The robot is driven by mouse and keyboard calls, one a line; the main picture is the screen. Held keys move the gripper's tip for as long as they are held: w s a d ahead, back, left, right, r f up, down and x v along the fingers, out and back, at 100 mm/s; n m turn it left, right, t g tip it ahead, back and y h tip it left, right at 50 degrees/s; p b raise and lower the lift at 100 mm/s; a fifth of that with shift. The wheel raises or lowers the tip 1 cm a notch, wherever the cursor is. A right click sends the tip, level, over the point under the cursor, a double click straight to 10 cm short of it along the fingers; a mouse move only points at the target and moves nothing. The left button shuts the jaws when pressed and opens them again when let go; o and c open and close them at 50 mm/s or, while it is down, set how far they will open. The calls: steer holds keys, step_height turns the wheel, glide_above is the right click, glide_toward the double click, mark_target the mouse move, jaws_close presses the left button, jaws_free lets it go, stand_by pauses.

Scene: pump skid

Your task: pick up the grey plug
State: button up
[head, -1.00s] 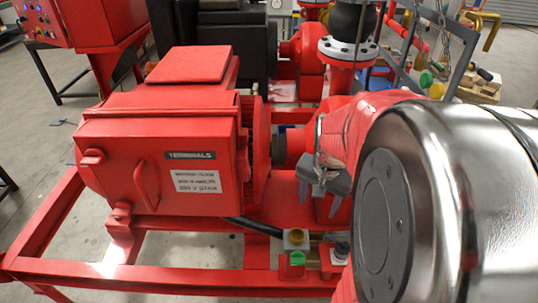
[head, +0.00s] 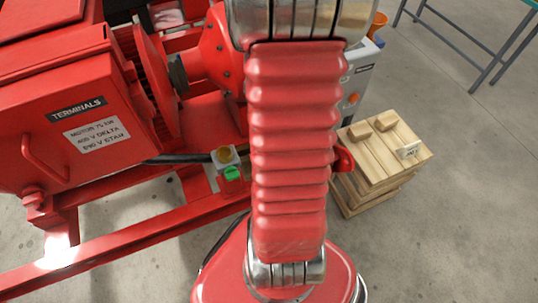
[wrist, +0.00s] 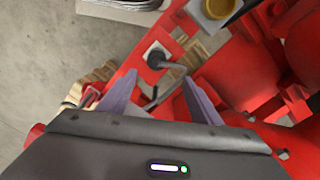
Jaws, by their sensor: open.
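The grey plug (wrist: 156,58) shows in the wrist view as a dark round piece with a short bar to its right. It sits on a small white square plate on a red rail. I see no contact. In the head view my red arm covers the gripper and the plug.
A box with a yellow cap (head: 226,155) and a green cap (head: 232,173) stand on the red frame left of my arm. The motor terminal box (head: 65,125) is at left. A wooden pallet stack (head: 380,160) stands at right. Open floor (head: 460,200) lies beyond it.

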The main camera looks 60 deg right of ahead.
step_height(320, 180, down, 8)
steer(key=shift+f, duration=0.1)
stand_by(0.4)
steer(key=shift+s+f, duration=0.2)
steer(key=shift+f, duration=0.75)
steer(key=shift+s+f, duration=0.15)
steer(key=shift+f, duration=1.5)
steer(key=shift+c, duration=0.6)
steer(key=c, duration=1.1)
steer(key=shift+c, duration=0.2)
